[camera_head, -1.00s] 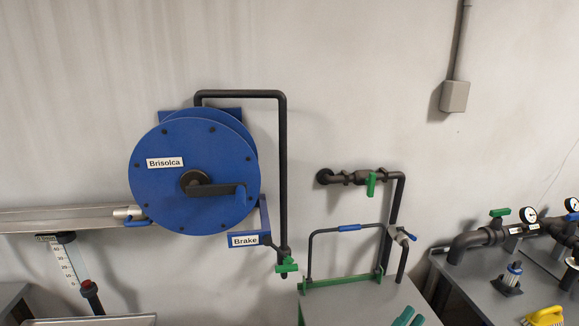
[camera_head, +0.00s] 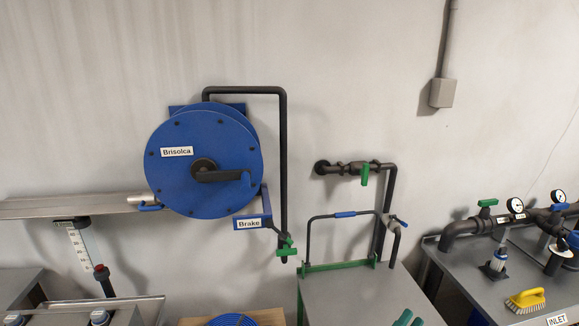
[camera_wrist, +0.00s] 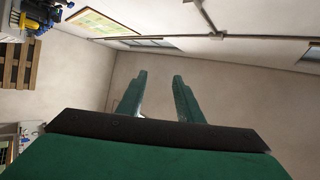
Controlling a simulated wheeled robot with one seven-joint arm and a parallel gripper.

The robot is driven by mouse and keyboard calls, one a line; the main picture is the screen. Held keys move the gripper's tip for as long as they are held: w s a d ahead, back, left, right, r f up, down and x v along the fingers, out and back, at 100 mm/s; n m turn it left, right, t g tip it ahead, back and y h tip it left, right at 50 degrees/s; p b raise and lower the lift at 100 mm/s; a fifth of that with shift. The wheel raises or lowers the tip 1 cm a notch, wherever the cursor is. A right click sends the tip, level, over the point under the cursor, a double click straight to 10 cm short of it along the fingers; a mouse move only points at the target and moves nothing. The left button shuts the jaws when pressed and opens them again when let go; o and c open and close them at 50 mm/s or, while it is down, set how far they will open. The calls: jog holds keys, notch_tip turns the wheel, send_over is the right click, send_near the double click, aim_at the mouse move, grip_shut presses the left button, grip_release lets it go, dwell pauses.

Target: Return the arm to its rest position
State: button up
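My gripper (camera_wrist: 160,84) shows in the wrist view with its two green fingers apart and nothing between them. It points toward bare wall and ceiling there. In the head view only its green fingertips (camera_head: 408,319) show at the bottom edge, in front of the grey bench (camera_head: 350,292). The rest of my arm is out of the head view.
A blue hose reel (camera_head: 205,160) and a blue brake bracket (camera_head: 252,222) are on the wall at left. Gauges, valves and a yellow brush (camera_head: 525,301) are on the right bench. The upper wall is bare apart from a conduit box (camera_head: 442,93).

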jog(key=s+a+f+n+t+y, duration=0.3)
jog(key=s+a+f+n+y, duration=0.3)
jog(key=s+a+n+y, duration=0.3)
jog(key=s+a+f+n+t+y, duration=0.3)
jog(key=s+a+f+n+y, duration=0.25)
jog(key=s+a+n, duration=0.5)
jog(key=s+a+r+n+g+y, duration=0.2)
jog(key=s+a, duration=0.4)
jog(key=s, duration=0.5)
jog(key=s+a+r+n+g+y, duration=0.2)
jog(key=s+a+g+y, duration=0.2)
jog(key=s, duration=0.8)
jog(key=a, duration=0.2)
jog(key=shift+s+a+r, duration=0.2)
jog(key=shift+a+r, duration=0.15)
jog(key=shift+a, duration=0.05)
